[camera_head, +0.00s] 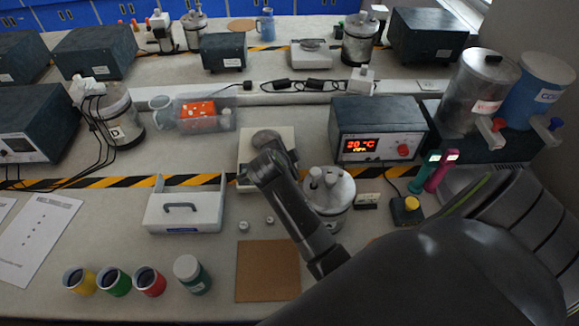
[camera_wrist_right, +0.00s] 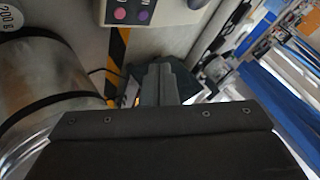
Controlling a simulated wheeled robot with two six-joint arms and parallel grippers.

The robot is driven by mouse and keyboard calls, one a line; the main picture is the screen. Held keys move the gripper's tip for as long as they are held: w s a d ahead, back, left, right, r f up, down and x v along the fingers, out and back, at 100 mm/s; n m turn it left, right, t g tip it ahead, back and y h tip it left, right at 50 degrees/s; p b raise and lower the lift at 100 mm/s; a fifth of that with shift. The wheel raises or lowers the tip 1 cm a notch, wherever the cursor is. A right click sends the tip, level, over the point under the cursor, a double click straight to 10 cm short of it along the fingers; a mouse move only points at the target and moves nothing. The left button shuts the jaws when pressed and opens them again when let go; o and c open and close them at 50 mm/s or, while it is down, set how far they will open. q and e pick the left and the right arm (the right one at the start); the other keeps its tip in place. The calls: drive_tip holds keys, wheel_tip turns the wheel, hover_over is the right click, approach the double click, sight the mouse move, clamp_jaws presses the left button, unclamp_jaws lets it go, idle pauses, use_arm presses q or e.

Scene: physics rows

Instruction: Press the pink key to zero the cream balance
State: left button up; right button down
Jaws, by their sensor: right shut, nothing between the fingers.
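The cream balance (camera_head: 246,158) stands mid-bench in the head view, with a grey round pan on top, partly covered by my right arm. In the right wrist view the front of the balance (camera_wrist_right: 186,5) shows at the top edge, with the pink key (camera_wrist_right: 119,15) beside a purple key (camera_wrist_right: 143,16). My right gripper (camera_wrist_right: 162,72) is shut and empty; its fingers appear below the keys in that view, apart from the pink key in the picture. The keys are hidden behind my arm in the head view. My left gripper is not in view.
A metal canister (camera_head: 334,190) stands close to the right of my arm. A white carrier (camera_head: 184,211) is on the left. A heater box with red digits (camera_head: 379,131) stands behind right. A brown mat (camera_head: 268,270) lies in front, with several cups further left.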

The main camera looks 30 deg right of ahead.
drive_tip(key=f+b, duration=0.2)
drive_tip(key=w+f+b, duration=0.1)
drive_tip(key=f+b, duration=0.2)
drive_tip(key=d+f+b, duration=0.1)
drive_tip(key=f+b, duration=0.1)
drive_tip(key=f, duration=0.1)
drive_tip(key=shift+w, duration=0.2)
drive_tip(key=shift+w+f+b, duration=0.1)
drive_tip(key=shift+f+b, duration=0.3)
drive_tip(key=shift+b, duration=0.1)
drive_tip(key=shift+f, duration=0.15)
idle(1.5)
drive_tip(key=shift+d+f, duration=0.1)
drive_tip(key=shift+f, duration=0.15)
drive_tip(key=shift+w+f+b, duration=0.1)
drive_tip(key=shift+f+b, duration=0.25)
drive_tip(key=shift+b, duration=0.15)
idle(0.3)
drive_tip(key=shift+r, duration=0.1)
drive_tip(key=shift+r+p, duration=0.7)
drive_tip(key=shift+p, duration=0.1)
